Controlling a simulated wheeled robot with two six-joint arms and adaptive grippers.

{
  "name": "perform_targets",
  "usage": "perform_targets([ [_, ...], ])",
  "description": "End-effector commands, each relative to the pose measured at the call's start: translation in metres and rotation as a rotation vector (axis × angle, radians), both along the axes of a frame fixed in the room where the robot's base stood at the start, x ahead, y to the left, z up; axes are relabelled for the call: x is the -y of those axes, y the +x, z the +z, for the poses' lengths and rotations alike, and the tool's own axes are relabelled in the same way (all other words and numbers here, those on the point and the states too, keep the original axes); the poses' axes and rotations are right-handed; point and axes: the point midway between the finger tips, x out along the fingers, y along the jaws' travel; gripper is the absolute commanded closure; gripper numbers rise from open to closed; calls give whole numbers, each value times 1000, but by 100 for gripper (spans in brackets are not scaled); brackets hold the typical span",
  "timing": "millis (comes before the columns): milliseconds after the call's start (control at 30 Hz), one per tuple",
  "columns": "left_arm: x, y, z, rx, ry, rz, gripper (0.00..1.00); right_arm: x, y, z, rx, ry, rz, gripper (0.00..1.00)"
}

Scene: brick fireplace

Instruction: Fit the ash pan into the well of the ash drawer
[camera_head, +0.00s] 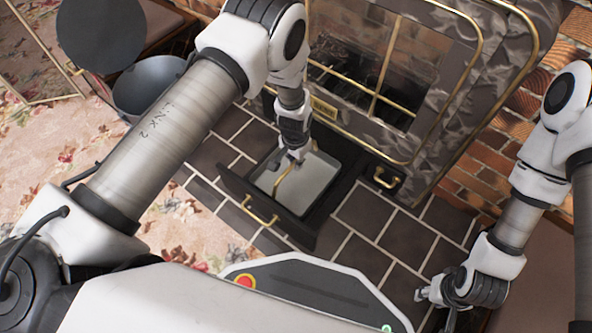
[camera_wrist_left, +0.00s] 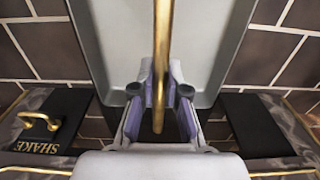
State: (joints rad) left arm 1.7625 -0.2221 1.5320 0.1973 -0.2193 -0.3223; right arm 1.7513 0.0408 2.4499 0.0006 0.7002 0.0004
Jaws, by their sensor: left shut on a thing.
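The ash pan (camera_head: 309,184) is a light grey shallow tray with a brass bail handle (camera_head: 282,182). In the head view it lies over the opening of the pulled-out black ash drawer (camera_head: 232,184). I cannot tell whether it rests in the well or hangs just above it. My left gripper (camera_head: 295,157) is shut on the pan's brass handle. The left wrist view shows the grey pan (camera_wrist_left: 205,40) and its handle (camera_wrist_left: 161,60) between my purple-padded left fingers (camera_wrist_left: 159,110). My right gripper (camera_head: 434,302) looks open and empty at lower right, away from the drawer.
The stove (camera_head: 435,100) with brass rails stands behind the drawer. A second brass handle (camera_head: 385,178) is right of the drawer; a SHAKE plate (camera_wrist_left: 45,125) shows in the wrist view. A grey bucket (camera_head: 150,85) stands upper left. Dark tiles (camera_head: 372,215) in front are clear.

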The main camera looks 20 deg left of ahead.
Motion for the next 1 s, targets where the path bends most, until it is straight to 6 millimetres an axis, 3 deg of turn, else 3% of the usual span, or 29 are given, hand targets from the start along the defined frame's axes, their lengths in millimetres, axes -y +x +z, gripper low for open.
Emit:
perform_targets([
  [33, 0, 0, -16, -1, 0, 0, 100, 0, 0, -12, 1, 0, -1, 60],
  [100, 0, 0, -25, 0, 0, 1, 100, 0, 1, -18, 2, 0, -3, 60],
  [467, 0, 0, -26, 0, 0, 1, 100, 0, 1, -17, 3, 0, -4, 60],
  [500, 0, 0, -25, 0, 0, 1, 73, 0, 1, -16, 2, 0, -4, 60],
  [533, 0, 0, -25, 0, 0, 1, 62, 0, 1, -16, 2, 0, -4, 60],
  [867, 0, 0, -22, 0, 0, 0, 62, 0, 1, -14, 2, 0, -4, 60],
  [1000, 0, 0, 0, 0, 0, -1, 62, 0, 0, 3, 0, 0, -2, 60],
])
